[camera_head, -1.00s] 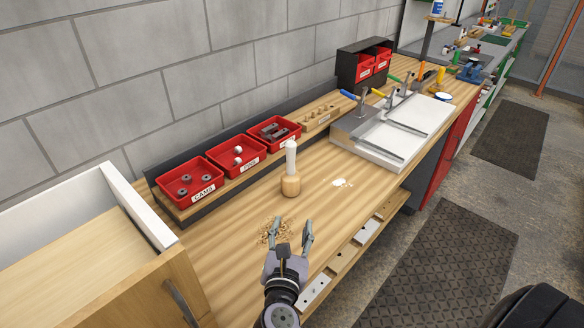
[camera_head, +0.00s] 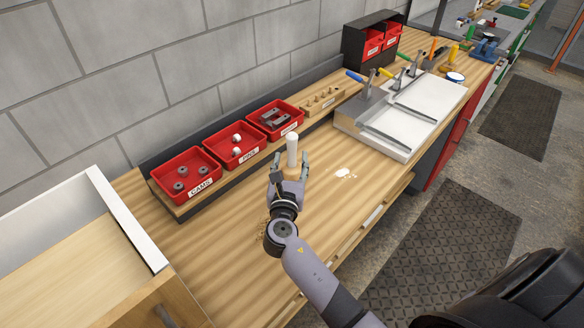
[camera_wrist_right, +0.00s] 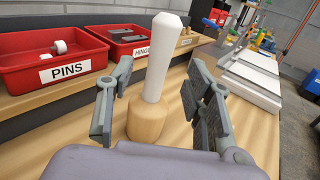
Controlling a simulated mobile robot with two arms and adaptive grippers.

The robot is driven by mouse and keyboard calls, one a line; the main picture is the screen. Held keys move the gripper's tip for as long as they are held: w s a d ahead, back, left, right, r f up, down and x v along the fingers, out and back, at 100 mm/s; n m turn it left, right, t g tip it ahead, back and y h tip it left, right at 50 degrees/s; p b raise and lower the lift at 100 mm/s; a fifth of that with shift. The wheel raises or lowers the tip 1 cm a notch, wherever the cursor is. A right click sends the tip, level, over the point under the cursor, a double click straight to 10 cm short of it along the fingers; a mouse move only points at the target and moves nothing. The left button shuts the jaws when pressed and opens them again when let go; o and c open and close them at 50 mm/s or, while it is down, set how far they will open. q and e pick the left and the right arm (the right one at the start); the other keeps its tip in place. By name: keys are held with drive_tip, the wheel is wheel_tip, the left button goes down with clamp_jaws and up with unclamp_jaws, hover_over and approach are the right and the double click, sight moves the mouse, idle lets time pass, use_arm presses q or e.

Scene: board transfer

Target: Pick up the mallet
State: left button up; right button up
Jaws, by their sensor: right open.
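The mallet stands upright on the workbench, with a white handle (camera_head: 292,150) on top and a round wooden head below. In the right wrist view the white handle (camera_wrist_right: 162,58) and the wooden head (camera_wrist_right: 146,118) show between the open fingers. My right gripper (camera_head: 289,167) is open, its fingers to either side of the mallet and not closed on it. In the head view the gripper hides most of the wooden head. My left gripper is not in view.
Red bins of cams (camera_head: 186,174), pins (camera_head: 236,146) and hinges (camera_head: 275,118) line the back of the bench. A white tray with clamps (camera_head: 400,130) lies to the right. An open drawer (camera_head: 85,250) is at the left. A white spot (camera_head: 345,173) marks the bench.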

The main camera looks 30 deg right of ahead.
sight(291, 153)
drive_tip(key=shift+w+d+r+p, duration=0.15)
drive_tip(key=shift+w+d+p, duration=0.15)
drive_tip(key=shift+w, duration=0.25)
drive_tip(key=p+x, duration=0.1)
drive_tip(key=x, duration=0.2)
drive_tip(key=shift+w+d, duration=0.2)
drive_tip(key=shift+w, duration=0.1)
drive_tip(key=shift+w+d+f, duration=0.1)
drive_tip(key=shift+w+f, duration=0.1)
drive_tip(key=shift+f, duration=0.1)
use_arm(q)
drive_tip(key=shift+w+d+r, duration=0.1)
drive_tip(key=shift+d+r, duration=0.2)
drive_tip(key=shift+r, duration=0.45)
use_arm(e)
drive_tip(key=shift+c, duration=0.3)
drive_tip(key=shift+c, duration=0.7)
clamp_jaws()
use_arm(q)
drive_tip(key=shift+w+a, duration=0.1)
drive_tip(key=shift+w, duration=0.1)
use_arm(e)
drive_tip(key=shift+r, duration=0.15)
